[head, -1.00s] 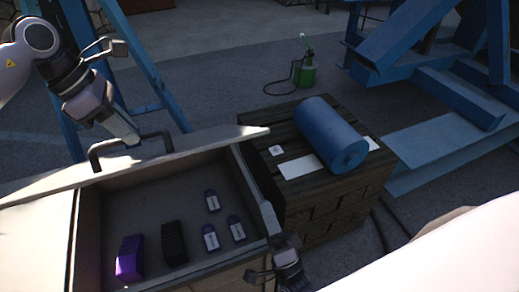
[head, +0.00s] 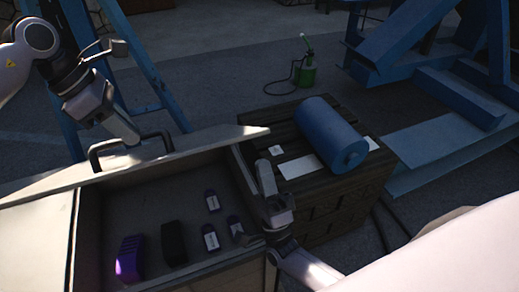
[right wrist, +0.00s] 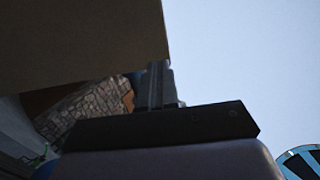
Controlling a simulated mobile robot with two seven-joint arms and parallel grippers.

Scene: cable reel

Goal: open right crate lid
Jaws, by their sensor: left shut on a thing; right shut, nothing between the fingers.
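The crate (head: 75,240) is at the lower left of the head view, with its inside in sight. Its pale lid (head: 205,146) shows as a narrow slanting strip along the back of the opening, with a black handle (head: 95,158) standing up from it. My left gripper (head: 133,138) is down at the handle and shut on it; the fingertips are hard to make out. My right gripper (head: 265,170) is shut and empty, pointing up by the crate's right wall, below the lid's right end. In the right wrist view its fingers (right wrist: 158,87) are together beside a brown panel.
In the crate lie a purple object (head: 130,258), a black object (head: 173,242) and several small labelled purple pieces (head: 211,202). A dark wooden crate (head: 335,205) carrying a blue cylinder (head: 330,137) stands close to the right. A green canister (head: 307,73) and blue steel frames stand behind.

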